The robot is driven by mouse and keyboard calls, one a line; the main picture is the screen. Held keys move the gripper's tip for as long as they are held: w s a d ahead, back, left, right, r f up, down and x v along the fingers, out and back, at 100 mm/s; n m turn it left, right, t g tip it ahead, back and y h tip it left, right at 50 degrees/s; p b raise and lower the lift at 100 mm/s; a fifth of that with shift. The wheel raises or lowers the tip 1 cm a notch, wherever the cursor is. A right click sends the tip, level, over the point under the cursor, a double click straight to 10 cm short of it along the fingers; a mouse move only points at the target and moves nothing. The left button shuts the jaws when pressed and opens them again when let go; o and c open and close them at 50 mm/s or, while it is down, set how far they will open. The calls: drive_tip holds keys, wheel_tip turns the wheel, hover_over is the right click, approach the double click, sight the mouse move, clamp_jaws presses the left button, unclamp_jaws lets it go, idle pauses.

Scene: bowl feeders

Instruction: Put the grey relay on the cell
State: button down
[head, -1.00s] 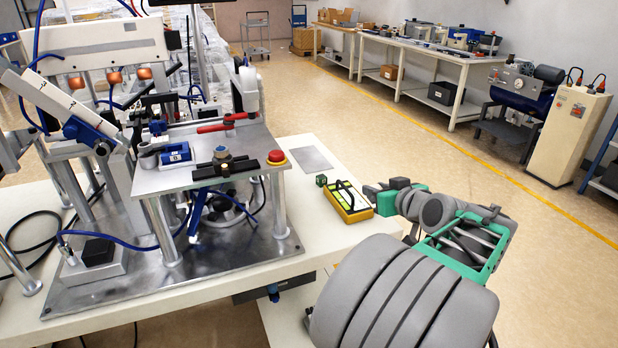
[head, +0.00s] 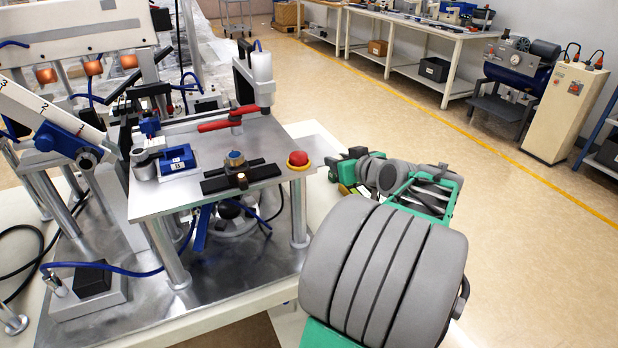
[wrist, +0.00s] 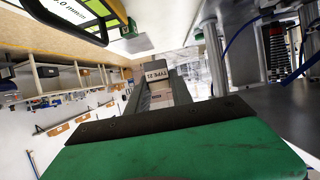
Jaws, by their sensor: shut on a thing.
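In the wrist view my gripper (wrist: 161,92) is shut on the grey relay (wrist: 157,73), a small block with a printed label, held between the fingertips. In the head view my gripper (head: 337,167) is small and partly hidden by my own arm, just right of the cell; the relay is hard to make out there. The cell (head: 152,206) is a raised metal plate on legs. It bears a blue block (head: 178,160), a black bar with a round knob, a red-handled clamp (head: 228,122) and a red button (head: 298,160). The relay is apart from the cell.
A yellow meter (wrist: 88,14) lies close by in the wrist view; my arm mostly hides it in the head view. The cell's legs (head: 299,212), the upright clamp and a white slanted arm (head: 45,115) are obstacles. Bare plate shows around the fixtures.

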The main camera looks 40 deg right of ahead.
drive_tip(key=w+a+f, duration=0.2)
drive_tip(key=w+f, duration=0.1)
drive_tip(key=w, duration=0.2)
hover_over(308, 192)
wheel_tip(308, 192, down, 5)
drive_tip(key=shift+s+a+r+b, duration=0.1)
drive_tip(key=shift+s+r+b, duration=0.1)
drive_tip(key=shift+b, duration=0.1)
drive_tip(key=f, duration=0.3)
drive_tip(key=shift+w, duration=0.2)
drive_tip(key=shift+f+b, duration=0.35)
drive_tip(key=c, duration=1.1)
unclamp_jaws()
drive_tip(key=shift+c, duration=0.2)
drive_tip(key=shift+r, duration=0.1)
